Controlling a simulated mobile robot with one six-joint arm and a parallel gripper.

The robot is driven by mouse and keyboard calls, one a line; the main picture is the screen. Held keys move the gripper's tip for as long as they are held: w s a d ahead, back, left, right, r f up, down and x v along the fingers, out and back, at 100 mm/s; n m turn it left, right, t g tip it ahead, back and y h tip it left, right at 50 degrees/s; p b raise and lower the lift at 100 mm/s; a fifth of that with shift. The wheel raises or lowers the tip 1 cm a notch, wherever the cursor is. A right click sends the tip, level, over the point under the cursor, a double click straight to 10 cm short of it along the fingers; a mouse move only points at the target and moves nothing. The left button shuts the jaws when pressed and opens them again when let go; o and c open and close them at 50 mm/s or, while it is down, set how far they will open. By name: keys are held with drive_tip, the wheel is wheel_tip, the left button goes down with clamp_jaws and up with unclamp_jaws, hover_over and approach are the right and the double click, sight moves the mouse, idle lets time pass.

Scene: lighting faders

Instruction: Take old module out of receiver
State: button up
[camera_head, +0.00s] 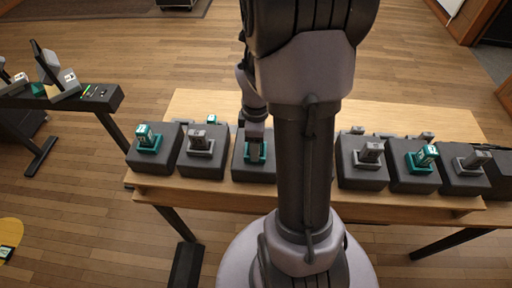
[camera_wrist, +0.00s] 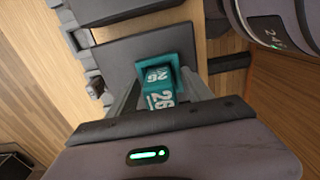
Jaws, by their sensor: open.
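A teal module marked 26 (camera_wrist: 158,98) stands in a teal receiver (camera_wrist: 172,60) on a dark box (camera_wrist: 120,60) in the wrist view. In the head view that receiver (camera_head: 264,157) is just left of my arm, and my gripper hides most of the module. My gripper (camera_wrist: 162,84) is open, with one finger on either side of the module. I cannot tell whether the fingers touch it. In the head view my gripper (camera_head: 255,138) points down at this box.
More dark boxes stand in a row along the wooden table (camera_head: 200,105). A side stand (camera_head: 100,95) is at far left.

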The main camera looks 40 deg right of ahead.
drive_tip(key=shift+a, duration=0.1)
clamp_jaws()
drive_tip(key=shift+r, duration=0.1)
